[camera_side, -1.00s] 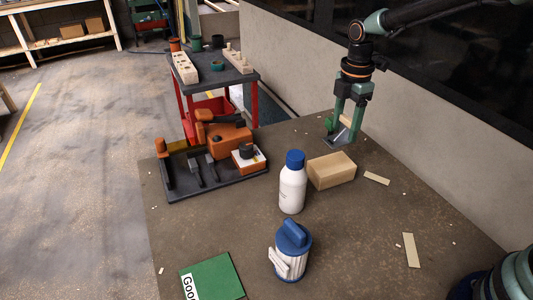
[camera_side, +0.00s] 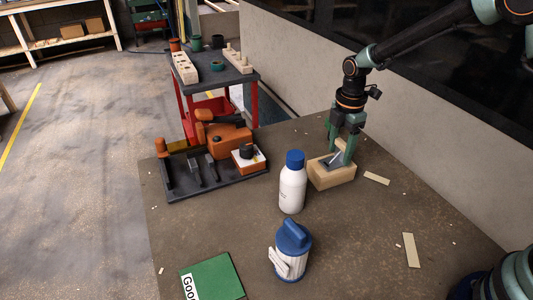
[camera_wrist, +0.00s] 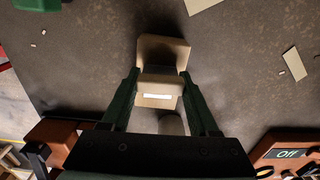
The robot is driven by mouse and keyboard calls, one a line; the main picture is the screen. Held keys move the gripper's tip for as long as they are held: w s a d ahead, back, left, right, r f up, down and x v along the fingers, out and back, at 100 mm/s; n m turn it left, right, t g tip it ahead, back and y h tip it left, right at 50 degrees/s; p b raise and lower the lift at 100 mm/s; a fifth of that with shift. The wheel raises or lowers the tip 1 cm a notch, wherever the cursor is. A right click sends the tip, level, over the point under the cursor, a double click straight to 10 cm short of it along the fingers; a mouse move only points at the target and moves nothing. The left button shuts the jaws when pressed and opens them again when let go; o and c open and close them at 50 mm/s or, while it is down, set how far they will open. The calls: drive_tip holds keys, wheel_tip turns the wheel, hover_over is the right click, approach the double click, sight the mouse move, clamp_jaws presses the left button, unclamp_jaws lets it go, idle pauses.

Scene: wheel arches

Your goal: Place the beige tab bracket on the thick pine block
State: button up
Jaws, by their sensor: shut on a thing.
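The thick pine block (camera_side: 338,179) lies on the bench to the right of the white bottle. My gripper (camera_side: 340,155) points down over the block and is shut on the tab bracket (camera_side: 333,161), which looks greyish and tilted in the side view. The bracket is at the block's top face; I cannot tell whether it touches. In the wrist view, beige surfaces show between and beyond the fingers of my gripper (camera_wrist: 161,88), and the line between bracket and block is hard to make out. The fingers hide part of the block.
A white bottle with a blue cap (camera_side: 292,186) stands close left of the block. A blue-lidded canister (camera_side: 291,252) and a green booklet (camera_side: 213,279) are nearer the front. A dark tray with orange tools (camera_side: 208,172) is at left. Flat beige strips (camera_side: 411,250) lie at right.

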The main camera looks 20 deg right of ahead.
sight(342, 143)
drive_tip(key=o, duration=1.4)
drive_tip(key=shift+o, duration=0.2)
wheel_tip(342, 143, up, 12)
drive_tip(key=shift+f, duration=0.25)
drive_tip(key=s+d+r+m+t, duration=0.1)
drive_tip(key=s+r+m+t, duration=0.1)
drive_tip(key=s+m, duration=0.6)
drive_tip(key=s+d+r+m+t, duration=0.2)
drive_tip(key=s+r+m, duration=0.3)
drive_tip(key=s+m, duration=0.4)
drive_tip(key=shift+m+t, duration=0.5)
drive_tip(key=shift+t, duration=0.3)
drive_tip(key=shift+d+r, duration=0.1)
drive_tip(key=shift+r, duration=0.05)
